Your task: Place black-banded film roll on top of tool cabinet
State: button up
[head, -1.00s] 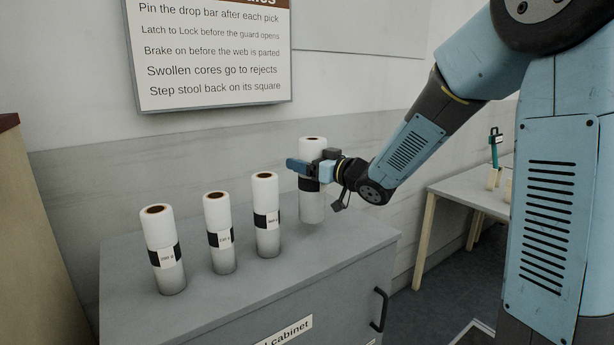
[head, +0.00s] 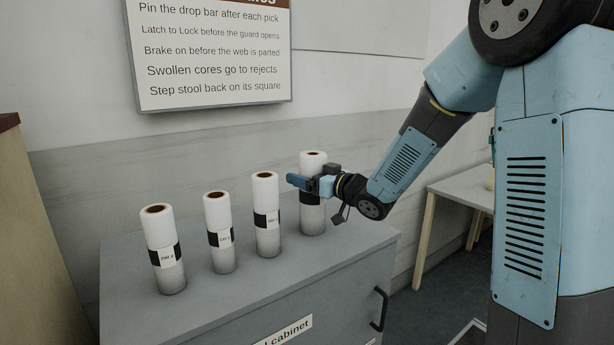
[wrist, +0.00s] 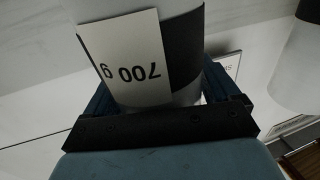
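The black-banded film roll (head: 313,219) is white with a brown core, a dark band and a pale label. It stands upright at the back right of the grey tool cabinet (head: 300,290), and its base appears to meet the top. My gripper (head: 308,184) is shut around it at band height, coming from the right. In the wrist view the roll (wrist: 185,45) sits between the two fingers, its label reading "700 g" upside down. The fingers hide part of the band in the head view.
Three similar banded rolls stand in a row to the left: a near one (head: 268,198), a middle one (head: 217,208) and a far-left one (head: 158,223). The cabinet's front top is clear. A table (head: 458,192) stands at the right; a sign (head: 212,60) hangs behind.

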jog(key=shift+o, duration=0.8)
jog(key=shift+s+r, duration=0.1)
jog(key=s+d+r+m+t+h, duration=0.1)
jog(key=s+d+r+m+h, duration=0.15)
jog(key=s+d+h, duration=0.55)
jog(key=s+d+r+m+t+h, duration=0.1)
jog(key=s+d+m+h, duration=0.15)
jog(key=d, duration=0.95)
jog(key=s+d+f+m+g+h, duration=0.1)
jog(key=s+g, duration=0.3)
jog(key=s, duration=0.8)
jog(key=s+d+f+m+g+h, duration=0.1)
jog(key=s+m+g+h, duration=0.1)
jog(key=s, duration=0.9)
jog(key=shift+s+m+g, duration=0.35)
jog(key=shift+m+g, duration=0.45)
jog(key=shift+g, duration=0.4)
